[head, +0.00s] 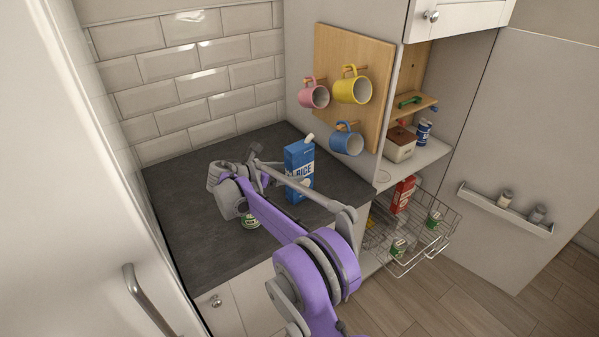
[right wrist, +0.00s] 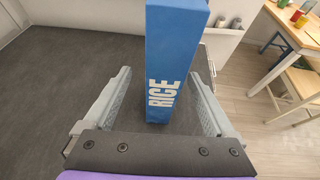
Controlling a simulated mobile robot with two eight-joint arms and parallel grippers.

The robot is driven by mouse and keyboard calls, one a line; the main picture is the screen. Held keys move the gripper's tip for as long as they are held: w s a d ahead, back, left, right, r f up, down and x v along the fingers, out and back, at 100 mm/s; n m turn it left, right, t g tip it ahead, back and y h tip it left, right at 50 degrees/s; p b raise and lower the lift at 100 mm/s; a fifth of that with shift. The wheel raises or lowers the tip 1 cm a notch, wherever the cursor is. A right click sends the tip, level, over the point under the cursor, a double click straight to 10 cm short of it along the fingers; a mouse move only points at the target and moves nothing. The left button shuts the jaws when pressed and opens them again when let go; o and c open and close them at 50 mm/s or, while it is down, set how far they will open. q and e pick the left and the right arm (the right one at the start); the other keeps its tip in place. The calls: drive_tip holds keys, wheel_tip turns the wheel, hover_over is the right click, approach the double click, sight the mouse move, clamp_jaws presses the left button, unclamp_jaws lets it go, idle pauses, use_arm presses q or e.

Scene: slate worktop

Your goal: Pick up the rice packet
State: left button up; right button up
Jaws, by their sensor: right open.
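The rice packet (head: 299,160) is a blue upright box with white RICE lettering, standing on the dark slate worktop (head: 185,240). My purple and grey right arm crosses in front of its lower part in the head view. My right gripper (head: 255,153) is to the left of the packet there, its fingers hard to make out. In the right wrist view the packet (right wrist: 176,50) lies between the two grey fingers of the open gripper (right wrist: 160,80), with gaps on both sides. My left gripper is not in view.
A can (head: 250,222) stands partly hidden under my arm. Pink (head: 314,95), yellow (head: 352,90) and blue (head: 346,142) mugs hang from a wooden board (head: 335,50) above the worktop. A pulled-out wire basket (head: 425,245) holds a red box (head: 403,194) and cans.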

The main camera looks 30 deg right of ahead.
sight(300, 171)
drive_tip(key=x, duration=0.4)
drive_tip(key=shift+s+d+f+p, duration=0.1)
drive_tip(key=shift+d+f+p, duration=0.05)
drive_tip(key=shift+d+p, duration=0.25)
drive_tip(key=shift+s+a, duration=0.15)
drive_tip(key=c, duration=0.3)
clamp_jaws()
